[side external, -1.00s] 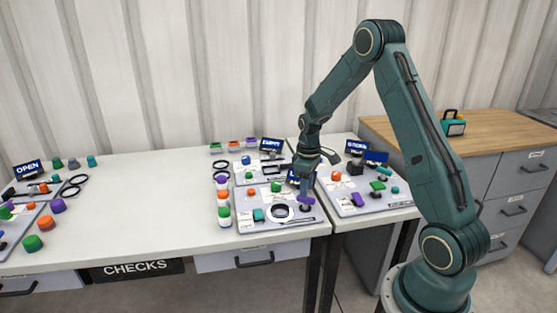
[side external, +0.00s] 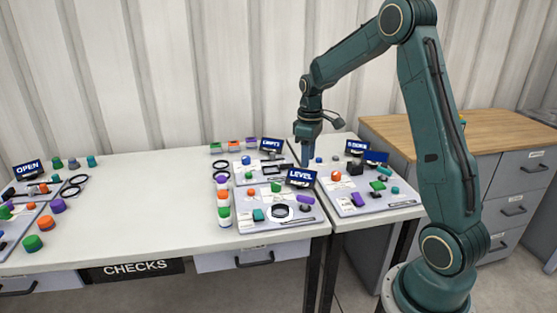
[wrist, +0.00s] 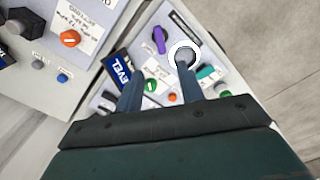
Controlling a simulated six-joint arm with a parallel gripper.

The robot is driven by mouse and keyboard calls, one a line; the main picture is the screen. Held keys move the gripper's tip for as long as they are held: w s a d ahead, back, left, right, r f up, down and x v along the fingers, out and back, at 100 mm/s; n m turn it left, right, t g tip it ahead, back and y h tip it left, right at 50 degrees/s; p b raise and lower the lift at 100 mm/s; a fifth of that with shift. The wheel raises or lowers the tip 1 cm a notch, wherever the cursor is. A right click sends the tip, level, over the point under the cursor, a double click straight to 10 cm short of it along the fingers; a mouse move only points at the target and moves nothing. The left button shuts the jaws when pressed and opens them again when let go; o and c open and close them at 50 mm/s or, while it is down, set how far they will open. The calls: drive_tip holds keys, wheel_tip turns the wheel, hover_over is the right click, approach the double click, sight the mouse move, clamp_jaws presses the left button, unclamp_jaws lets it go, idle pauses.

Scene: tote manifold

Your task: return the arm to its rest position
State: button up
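My gripper (side external: 307,158) hangs pointing down above the back of the panels, just behind the blue LEVEL sign (side external: 301,177). In the wrist view its two fingers (wrist: 160,76) stand apart with a clear gap between them, and nothing is held. The fingers overlie part of the LEVEL panel (wrist: 215,62) in that view. The panel carries a purple part (wrist: 160,38) and a white ring (wrist: 197,44) around a grey knob. In the side view the ring (side external: 268,212) lies flat near the panel's front, with the purple part (side external: 306,199) to its right.
More panels with knobs and signs stand around my gripper, including one to the right (side external: 350,205). The middle of the white table (side external: 140,200) is clear. A wood-topped cabinet (side external: 480,130) stands at right.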

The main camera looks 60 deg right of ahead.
drive_tip(key=s+a+r+t, duration=0.2)
drive_tip(key=s+a+r, duration=0.4)
drive_tip(key=a+r, duration=0.6)
drive_tip(key=s+a+r+m+t, duration=0.1)
drive_tip(key=s+a+m+t, duration=0.1)
drive_tip(key=s+a, duration=0.8)
drive_tip(key=s+t, duration=0.1)
drive_tip(key=s, duration=0.4)
drive_tip(key=shift+a+r+t, duration=0.2)
drive_tip(key=shift+a+t, duration=0.1)
drive_tip(key=shift+a, duration=0.1)
